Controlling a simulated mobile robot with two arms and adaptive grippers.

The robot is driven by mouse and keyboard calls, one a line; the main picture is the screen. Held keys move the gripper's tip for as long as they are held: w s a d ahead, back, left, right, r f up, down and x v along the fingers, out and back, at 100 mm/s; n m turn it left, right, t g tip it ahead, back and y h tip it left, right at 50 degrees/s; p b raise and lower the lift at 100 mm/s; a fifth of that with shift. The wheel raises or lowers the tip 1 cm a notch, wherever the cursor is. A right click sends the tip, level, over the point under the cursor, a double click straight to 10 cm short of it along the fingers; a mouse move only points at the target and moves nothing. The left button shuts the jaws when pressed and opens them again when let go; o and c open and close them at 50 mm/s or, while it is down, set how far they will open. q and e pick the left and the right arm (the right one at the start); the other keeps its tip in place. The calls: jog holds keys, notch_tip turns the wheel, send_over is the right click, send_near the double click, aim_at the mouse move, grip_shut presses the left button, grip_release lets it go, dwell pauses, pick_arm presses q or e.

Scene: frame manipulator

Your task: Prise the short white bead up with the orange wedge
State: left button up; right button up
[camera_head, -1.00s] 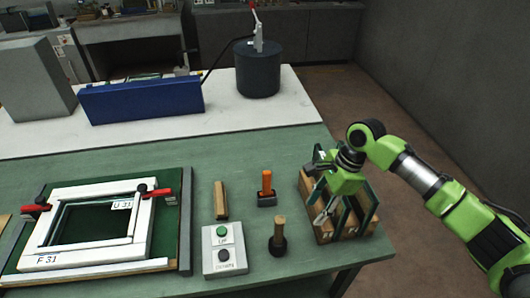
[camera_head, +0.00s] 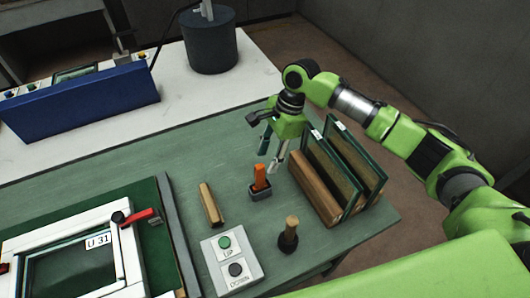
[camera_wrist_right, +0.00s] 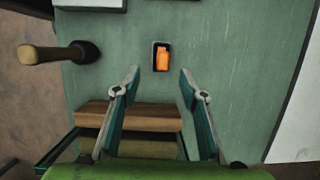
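The orange wedge (camera_head: 259,178) stands upright in a small dark holder (camera_head: 261,192) on the green bench. It also shows in the right wrist view (camera_wrist_right: 162,57). My right gripper (camera_head: 272,157) is open and empty, above the bench just behind and right of the wedge. In the right wrist view its fingers (camera_wrist_right: 160,76) are spread with the wedge ahead between them. The white frame (camera_head: 130,252), labelled U 31, lies at the left with its pane. I cannot tell which of its white strips is the short bead. My left gripper is not in view.
A rack (camera_head: 316,195) with upright glass panes (camera_head: 350,165) stands right of the wedge. A mallet (camera_head: 289,235), a wooden block (camera_head: 211,204) and a two-button box (camera_head: 231,262) stand nearby. A red-handled clamp (camera_head: 137,217) sits on the frame. The bench behind the block is clear.

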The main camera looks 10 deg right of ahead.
aim_at(261, 172)
jog(key=b+x, duration=0.4)
jog(key=b, duration=0.2)
jog(key=shift+w+a+f, duration=0.1)
jog(key=shift+w+f, duration=0.05)
jog(key=shift+f, duration=0.25)
jog(key=shift+p+x, duration=0.8)
jog(key=shift+x, duration=1.1)
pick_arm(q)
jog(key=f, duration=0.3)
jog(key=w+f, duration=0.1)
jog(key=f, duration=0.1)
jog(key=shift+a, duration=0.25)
pick_arm(e)
jog(key=shift+a, duration=0.1)
jog(key=shift+c, duration=0.4)
grip_shut()
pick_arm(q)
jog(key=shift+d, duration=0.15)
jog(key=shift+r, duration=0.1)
